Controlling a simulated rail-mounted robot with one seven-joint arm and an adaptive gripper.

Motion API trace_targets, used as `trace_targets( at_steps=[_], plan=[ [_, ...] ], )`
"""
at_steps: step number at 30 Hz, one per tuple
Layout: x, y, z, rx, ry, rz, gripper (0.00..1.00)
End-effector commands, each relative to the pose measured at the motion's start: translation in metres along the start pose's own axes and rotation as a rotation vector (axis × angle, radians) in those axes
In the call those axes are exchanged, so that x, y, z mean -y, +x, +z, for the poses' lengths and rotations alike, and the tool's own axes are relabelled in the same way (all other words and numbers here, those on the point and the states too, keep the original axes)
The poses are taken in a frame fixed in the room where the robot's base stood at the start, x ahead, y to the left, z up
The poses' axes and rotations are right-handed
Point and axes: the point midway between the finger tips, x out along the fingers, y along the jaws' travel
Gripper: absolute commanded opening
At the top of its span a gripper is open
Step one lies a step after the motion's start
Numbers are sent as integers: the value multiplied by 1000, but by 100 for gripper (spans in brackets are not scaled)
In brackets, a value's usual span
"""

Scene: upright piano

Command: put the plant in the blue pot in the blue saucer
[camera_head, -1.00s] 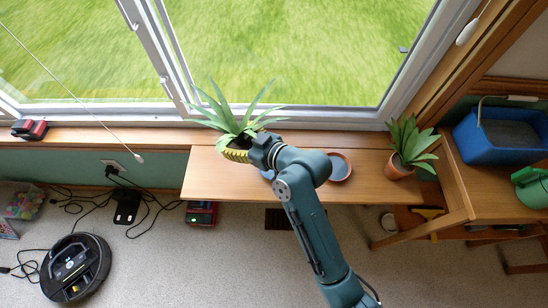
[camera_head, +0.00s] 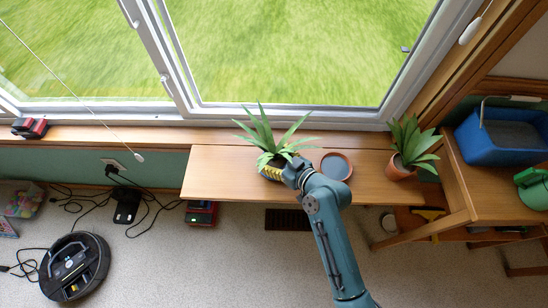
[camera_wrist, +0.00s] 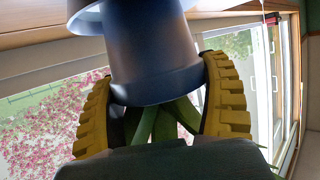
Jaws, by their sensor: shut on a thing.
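My gripper (camera_head: 280,170) is shut on the plant in the blue pot. In the wrist view its yellow-ribbed fingers sit on both sides of the dark blue pot (camera_wrist: 152,50), with green leaves (camera_wrist: 165,122) below it in the picture. In the head view the plant's leaves (camera_head: 266,138) fan out above the shelf, and the gripper hides the pot.
A plant in a terracotta pot (camera_head: 399,168) stands at the shelf's right end. The window is close behind. The shelf's left part is clear.

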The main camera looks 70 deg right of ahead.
Motion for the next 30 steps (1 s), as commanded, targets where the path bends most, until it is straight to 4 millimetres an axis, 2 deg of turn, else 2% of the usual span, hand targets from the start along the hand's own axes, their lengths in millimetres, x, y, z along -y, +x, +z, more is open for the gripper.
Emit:
trace_targets(
  at_steps=[7, 8, 11, 20, 23, 30],
  plan=[
    [0, 1, 2, -3, -1, 1, 38],
    [0, 1, 2, 0, 0, 0, 83],
    [0, 1, 2, 1, 0, 0, 100],
    [0, -3, -4, 1, 0, 0, 100],
    [-1, -20, -2, 2, 3, 3, 100],
    [-2, -82, -3, 2, 4, 5, 100]
  ],
)
